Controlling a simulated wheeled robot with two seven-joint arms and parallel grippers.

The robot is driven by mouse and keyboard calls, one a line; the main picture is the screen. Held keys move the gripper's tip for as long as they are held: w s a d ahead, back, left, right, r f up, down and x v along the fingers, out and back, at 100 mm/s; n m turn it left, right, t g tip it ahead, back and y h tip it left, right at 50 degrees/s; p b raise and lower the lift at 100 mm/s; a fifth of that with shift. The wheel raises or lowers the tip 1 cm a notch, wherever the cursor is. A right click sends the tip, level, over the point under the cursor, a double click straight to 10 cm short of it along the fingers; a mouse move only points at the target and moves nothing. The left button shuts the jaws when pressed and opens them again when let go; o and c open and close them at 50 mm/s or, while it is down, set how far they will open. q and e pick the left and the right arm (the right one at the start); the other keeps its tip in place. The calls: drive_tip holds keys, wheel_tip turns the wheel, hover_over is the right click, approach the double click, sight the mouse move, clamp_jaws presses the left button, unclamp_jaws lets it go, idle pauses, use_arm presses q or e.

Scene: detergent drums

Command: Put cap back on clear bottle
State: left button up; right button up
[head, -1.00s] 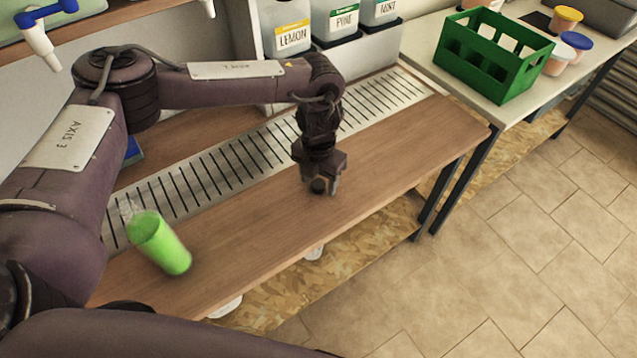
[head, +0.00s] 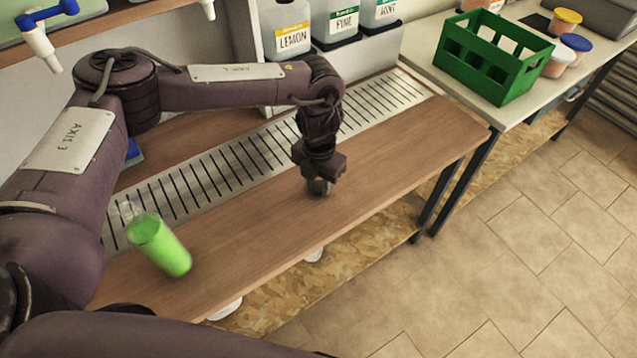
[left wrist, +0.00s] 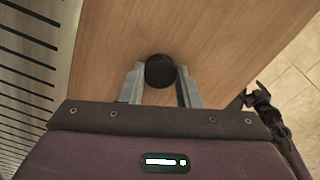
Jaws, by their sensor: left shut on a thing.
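A clear bottle (head: 160,247) with bright green contents stands at the front left of the wooden bench, uncapped at its open top. It looks tilted in the head view. My left gripper (head: 319,186) points down over the bench, well to the right of the bottle. In the left wrist view my left gripper (left wrist: 160,76) has its two metal fingers on either side of a round black cap (left wrist: 160,71), shut on it. The cap is close to the wood. The bottle is outside the left wrist view. My right gripper cannot be made out.
A slotted metal drain strip (head: 235,160) runs along the bench behind the bottle. Labelled drums (head: 292,40) stand at the back. A green crate (head: 490,58) and small tubs (head: 566,20) are on the white table at right. Bench wood between gripper and bottle is clear.

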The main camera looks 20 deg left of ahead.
use_arm(q)
wheel_tip(320, 180, up, 11)
wheel_tip(320, 180, up, 9)
drive_tip(key=p, duration=0.2)
hover_over(319, 185)
drive_tip(key=shift+s, duration=0.1)
use_arm(e)
drive_tip(key=shift+s+r, duration=0.75)
drive_tip(key=shift+r, duration=0.2)
